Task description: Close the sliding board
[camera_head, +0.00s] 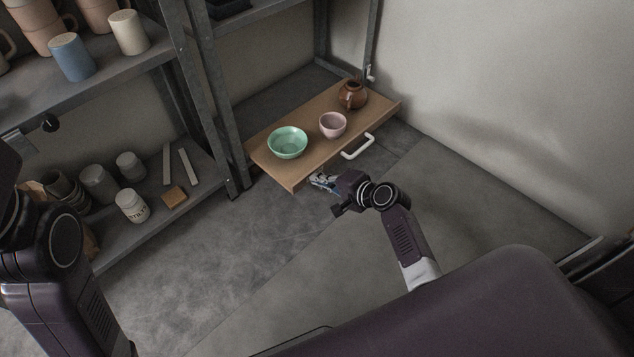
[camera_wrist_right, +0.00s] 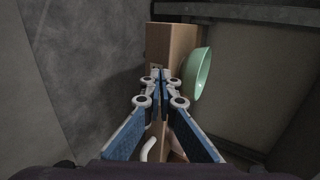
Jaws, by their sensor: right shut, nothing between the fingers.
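The sliding board (camera_head: 277,129) is a light wooden board that sticks out from the low bay of the metal shelf. A white bar handle (camera_head: 358,146) is on its front face. In the right wrist view the board (camera_wrist_right: 171,42) is beyond the fingertips, and part of the handle (camera_wrist_right: 148,150) shows low down. My right gripper (camera_head: 314,180) is shut and empty at the board's front face, left of the handle near the front left corner; I cannot tell whether it touches. It also shows in the wrist view (camera_wrist_right: 160,74). My left arm is at the left; its gripper is not visible.
On the board stand a green bowl (camera_head: 288,142), a pink bowl (camera_head: 332,124) and a brown jug (camera_head: 352,94). The left shelf holds mugs, jars and a small wooden block (camera_head: 174,197). A wall is at the right. The floor before the board is clear.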

